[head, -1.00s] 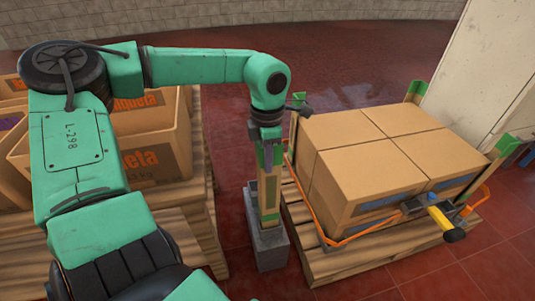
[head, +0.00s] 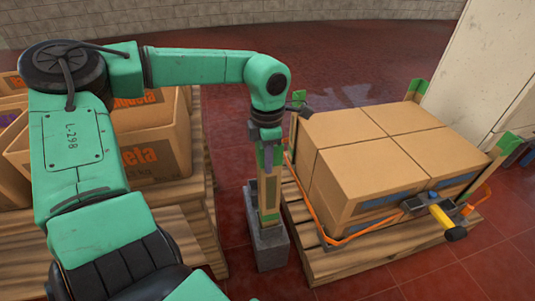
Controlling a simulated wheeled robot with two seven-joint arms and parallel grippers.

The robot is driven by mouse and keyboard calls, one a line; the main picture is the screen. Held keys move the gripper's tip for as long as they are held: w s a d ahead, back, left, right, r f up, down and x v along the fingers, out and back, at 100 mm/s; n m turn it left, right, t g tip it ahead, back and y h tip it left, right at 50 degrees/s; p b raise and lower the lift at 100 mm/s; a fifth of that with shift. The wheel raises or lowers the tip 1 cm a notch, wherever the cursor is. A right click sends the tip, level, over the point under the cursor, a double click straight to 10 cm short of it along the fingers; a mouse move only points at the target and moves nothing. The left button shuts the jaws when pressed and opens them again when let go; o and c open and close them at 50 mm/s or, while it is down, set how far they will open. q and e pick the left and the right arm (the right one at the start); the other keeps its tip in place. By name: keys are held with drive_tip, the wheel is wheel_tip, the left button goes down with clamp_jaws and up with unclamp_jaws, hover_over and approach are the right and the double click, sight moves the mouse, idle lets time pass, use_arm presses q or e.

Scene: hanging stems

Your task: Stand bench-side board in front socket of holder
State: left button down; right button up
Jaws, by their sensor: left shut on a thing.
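My left gripper (head: 267,152) points down and is shut on the upper part of a narrow wooden board (head: 268,188) with green ends. The board stands about upright above the grey block-shaped holder (head: 268,250) on the floor. Its lower green end meets the top of the holder. I cannot tell how deep it sits or which socket it is in, as the socket openings are hidden. My right gripper is not in view.
Close to the right, a pallet (head: 352,262) carries cardboard boxes (head: 375,145) with green-ended corner boards, an orange strap (head: 362,235) and a yellow-handled tool (head: 440,216). At left, open cartons (head: 150,145) stand on wooden pallets (head: 185,225). Red floor shows between.

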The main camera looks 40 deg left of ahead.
use_arm(q)
drive_tip(key=shift+f, duration=0.15)
drive_tip(key=c, duration=0.9)
unclamp_jaws()
